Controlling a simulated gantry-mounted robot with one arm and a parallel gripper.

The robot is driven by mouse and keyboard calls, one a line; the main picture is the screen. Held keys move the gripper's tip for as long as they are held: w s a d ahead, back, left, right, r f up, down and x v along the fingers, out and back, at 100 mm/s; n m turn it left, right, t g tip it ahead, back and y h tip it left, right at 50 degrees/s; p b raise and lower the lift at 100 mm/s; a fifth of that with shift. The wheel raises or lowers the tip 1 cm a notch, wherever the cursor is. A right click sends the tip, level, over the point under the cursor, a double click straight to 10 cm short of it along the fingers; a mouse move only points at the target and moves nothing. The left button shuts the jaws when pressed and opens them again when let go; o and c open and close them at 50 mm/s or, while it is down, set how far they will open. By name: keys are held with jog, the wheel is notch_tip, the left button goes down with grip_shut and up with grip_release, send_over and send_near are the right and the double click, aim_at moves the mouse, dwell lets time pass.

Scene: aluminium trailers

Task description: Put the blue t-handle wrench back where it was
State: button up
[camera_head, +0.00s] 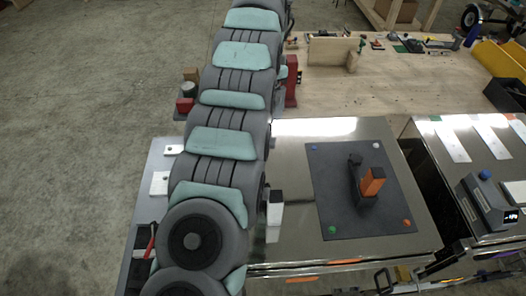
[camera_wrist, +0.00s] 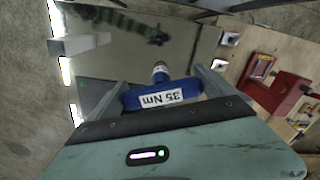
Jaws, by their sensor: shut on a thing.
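The blue t-handle wrench (camera_wrist: 185,87) shows in the wrist view, with a white "35 Nm" label on its crossbar. Its grey and dark shaft end points away from the camera. My gripper (camera_wrist: 160,92) is shut on the crossbar, one finger at each side. The wrench is over the shiny metal trailer top; its height above that surface is hard to judge. In the head view my arm hides the gripper and the wrench.
A dark mat (camera_head: 345,214) with coloured corner dots holds an orange-and-black tool (camera_head: 371,183). A white block with a black top (camera_head: 275,209) stands beside my arm. A red vise (camera_head: 292,82) is on the wooden bench (camera_head: 400,88).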

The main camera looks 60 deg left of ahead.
jog(key=shift+f+p, duration=1.05)
jog(key=shift+f, duration=8)
jog(key=shift+f, duration=0.1)
jog(key=o, duration=1.6)
jog(key=shift+f, duration=0.1)
jog(key=shift+o, duration=0.6)
notch_tip(320, 180, up, 12)
jog(key=b, duration=0.3)
jog(key=shift+r+b, duration=0.2)
jog(key=shift+b, duration=0.2)
